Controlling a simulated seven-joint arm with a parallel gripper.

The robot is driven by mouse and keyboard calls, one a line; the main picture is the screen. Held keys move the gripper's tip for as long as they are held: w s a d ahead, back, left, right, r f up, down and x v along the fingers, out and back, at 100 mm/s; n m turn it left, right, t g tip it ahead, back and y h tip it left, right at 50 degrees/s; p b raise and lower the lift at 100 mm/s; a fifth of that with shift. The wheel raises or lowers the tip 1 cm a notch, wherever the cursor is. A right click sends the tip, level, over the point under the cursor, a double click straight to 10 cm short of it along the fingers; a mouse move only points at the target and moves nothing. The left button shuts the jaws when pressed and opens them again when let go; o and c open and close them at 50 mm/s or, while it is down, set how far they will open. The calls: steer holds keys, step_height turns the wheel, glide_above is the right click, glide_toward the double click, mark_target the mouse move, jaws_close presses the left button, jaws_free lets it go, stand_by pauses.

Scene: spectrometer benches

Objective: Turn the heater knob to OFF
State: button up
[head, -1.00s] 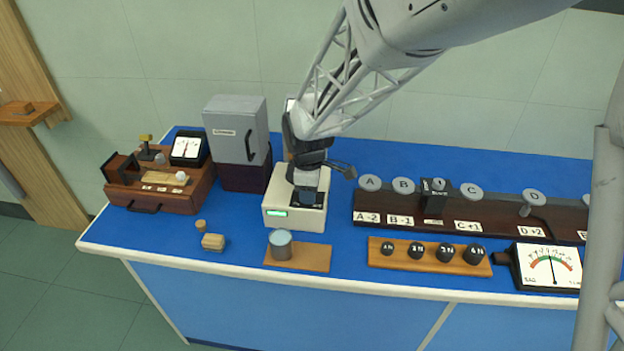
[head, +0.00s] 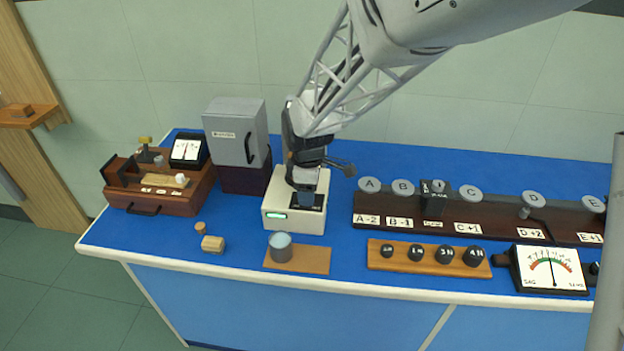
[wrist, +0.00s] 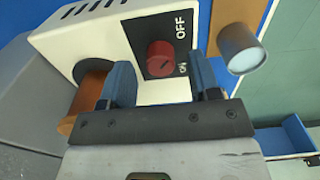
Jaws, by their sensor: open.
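The heater is a cream-white box (head: 290,219) with a small green display, near the middle of the bench in the head view. Its dark panel (wrist: 153,28) in the wrist view carries a red round knob (wrist: 159,58) and the labels OFF and ON. A dark line marks the knob's face; which label it points to is hard to tell. My gripper (wrist: 163,72) is open, its blue fingers on either side of the knob with gaps showing. In the head view my gripper (head: 307,194) is over the heater's panel and hides the knob.
A grey cabinet (head: 235,130) stands close behind and left of the heater. A grey cup (head: 281,248) on a wooden board (head: 315,262) is in front. A dark lettered rail (head: 480,222) is on the right.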

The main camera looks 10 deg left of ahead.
steer(key=shift+r, duration=3.25)
steer(key=shift+s+d+r, duration=0.15)
steer(key=shift+d+r, duration=0.1)
steer(key=shift+d, duration=0.15)
steer(key=s+d+r+m+t, duration=0.1)
steer(key=s+d+r+m, duration=0.35)
steer(key=d, duration=0.35)
steer(key=s+d+r+m, duration=0.3)
steer(key=s+d+m, duration=0.2)
steer(key=d, duration=0.3)
steer(key=s+d+r+m+t, duration=0.1)
steer(key=s+d+m, duration=0.8)
steer(key=s, duration=0.6)
steer(key=shift+s+d+r+t, duration=0.25)
steer(key=shift+s+d+t, duration=0.1)
steer(key=shift+d, duration=0.7)
